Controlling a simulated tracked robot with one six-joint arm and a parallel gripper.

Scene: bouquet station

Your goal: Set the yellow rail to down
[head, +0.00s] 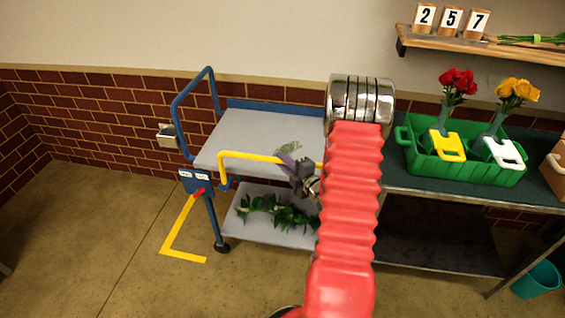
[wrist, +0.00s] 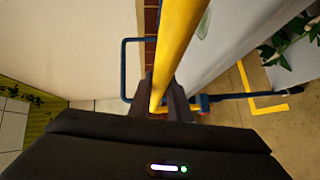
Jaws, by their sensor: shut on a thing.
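The yellow rail (head: 250,157) runs level along the near side of the blue-framed cart (head: 212,143), a little above its upper grey shelf, and bends down at its left end. The rail stands up. My gripper (head: 303,172) is at the rail's right part. In the wrist view, the yellow rail (wrist: 181,45) passes between the fingers of my gripper (wrist: 160,106), which are shut on it. My red arm hides the rail's right end in the head view.
A blue box with labels and a red part (head: 195,182) sits at the cart's left leg. Leafy greenery (head: 275,211) lies on the lower shelf. A green crate (head: 465,170) with flowers stands on the bench at right. Yellow tape (head: 180,226) marks the open floor at left.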

